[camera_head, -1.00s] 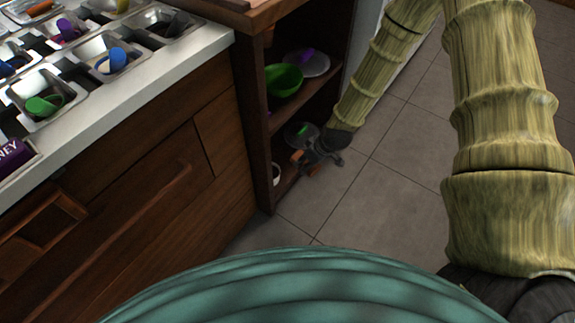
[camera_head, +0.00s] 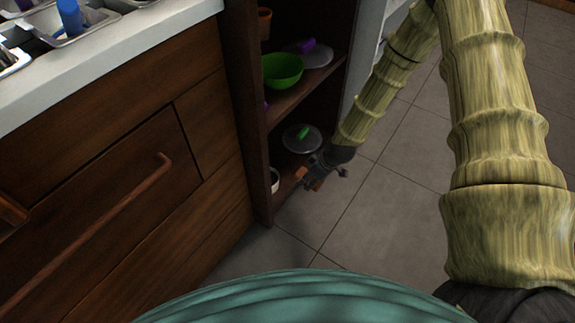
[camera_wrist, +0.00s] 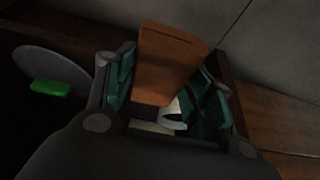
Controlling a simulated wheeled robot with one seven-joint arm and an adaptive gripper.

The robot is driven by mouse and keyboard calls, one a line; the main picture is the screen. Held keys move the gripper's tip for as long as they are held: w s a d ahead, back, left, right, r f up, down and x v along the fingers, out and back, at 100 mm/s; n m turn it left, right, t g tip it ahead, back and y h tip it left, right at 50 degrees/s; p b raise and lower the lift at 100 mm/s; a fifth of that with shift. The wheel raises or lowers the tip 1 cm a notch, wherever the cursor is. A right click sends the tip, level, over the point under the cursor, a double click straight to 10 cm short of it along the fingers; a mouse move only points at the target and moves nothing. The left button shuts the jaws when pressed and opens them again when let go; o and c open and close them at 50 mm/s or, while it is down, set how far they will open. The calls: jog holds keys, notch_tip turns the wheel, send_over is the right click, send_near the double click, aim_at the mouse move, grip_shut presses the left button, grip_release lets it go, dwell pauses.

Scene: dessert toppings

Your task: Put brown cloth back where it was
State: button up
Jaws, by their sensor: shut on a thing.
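The brown cloth (camera_wrist: 168,65) shows as a flat orange-brown piece between the teal fingers of my gripper (camera_wrist: 165,88) in the wrist view. The fingers are shut on it and it sticks out past them. In the head view my gripper (camera_head: 322,170) is low at the open front of the wooden shelf unit (camera_head: 251,150), by its lowest compartment. A small part of the cloth (camera_head: 302,174) shows at the fingers there. I cannot tell whether the cloth touches the shelf.
A lid with a green handle (camera_head: 302,133) is in the lowest compartment, close to my gripper. A white container (camera_head: 275,181) stands near the side post. A green bowl (camera_head: 282,71) is on the shelf above. Tiled floor (camera_head: 390,215) to the right is clear.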

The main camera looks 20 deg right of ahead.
jog(key=b, duration=0.6)
send_over(286, 165)
jog(key=s, duration=0.1)
jog(key=shift+d+f, duration=0.45)
jog(key=shift+f, duration=0.25)
jog(key=shift+f+b, duration=1)
jog(key=shift+f, duration=0.7)
jog(key=shift+f, duration=0.1)
jog(key=o, duration=1.1)
jog(key=shift+c, duration=0.2)
